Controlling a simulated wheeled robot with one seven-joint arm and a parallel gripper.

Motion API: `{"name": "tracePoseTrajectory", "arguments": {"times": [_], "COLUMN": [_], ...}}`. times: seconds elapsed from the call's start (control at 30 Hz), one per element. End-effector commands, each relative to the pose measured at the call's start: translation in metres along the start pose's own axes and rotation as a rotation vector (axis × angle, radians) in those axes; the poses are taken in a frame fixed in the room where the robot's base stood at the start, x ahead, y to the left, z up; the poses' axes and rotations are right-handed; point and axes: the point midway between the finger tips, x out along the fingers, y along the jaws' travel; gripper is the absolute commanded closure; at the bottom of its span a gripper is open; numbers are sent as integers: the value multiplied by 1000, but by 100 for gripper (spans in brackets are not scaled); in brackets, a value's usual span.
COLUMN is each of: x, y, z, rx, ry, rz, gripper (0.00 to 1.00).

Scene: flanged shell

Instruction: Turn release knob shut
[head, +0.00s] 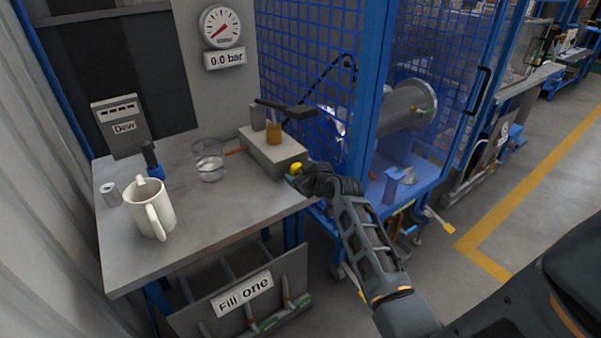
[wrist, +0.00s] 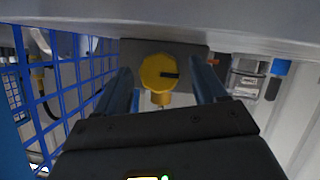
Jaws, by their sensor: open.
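The release knob is a round yellow knob (head: 296,168) on the front end of a grey block (head: 272,150) at the table's right edge. In the wrist view the yellow knob (wrist: 155,72) is face on, with a dark bar mark pointing right and a brass-coloured fitting below it. My gripper (wrist: 162,78) is open, with one finger on each side of the knob and a visible gap on both sides. In the head view my gripper (head: 310,181) is right at the block's front end and its fingers are partly hidden.
A black lever (head: 285,108) stands on the block. The gauge sign (head: 225,59) reads 0.0 bar. A white mug (head: 150,208), glass dishes (head: 209,165) and a small metal cylinder (head: 110,194) are on the table (head: 230,210). A blue mesh cage (head: 310,70) stands close to the right.

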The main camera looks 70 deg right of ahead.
Motion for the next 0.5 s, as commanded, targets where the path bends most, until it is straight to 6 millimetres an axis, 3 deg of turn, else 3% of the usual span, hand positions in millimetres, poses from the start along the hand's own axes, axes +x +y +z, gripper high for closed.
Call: {"name": "tracePoseTrajectory", "arguments": {"times": [0.3, 0.5], "x": [3, 3], "y": [0, 0], "z": [0, 0], "rx": [0, 0], "ry": [0, 0], "rz": [0, 0], "gripper": [29, 48]}}
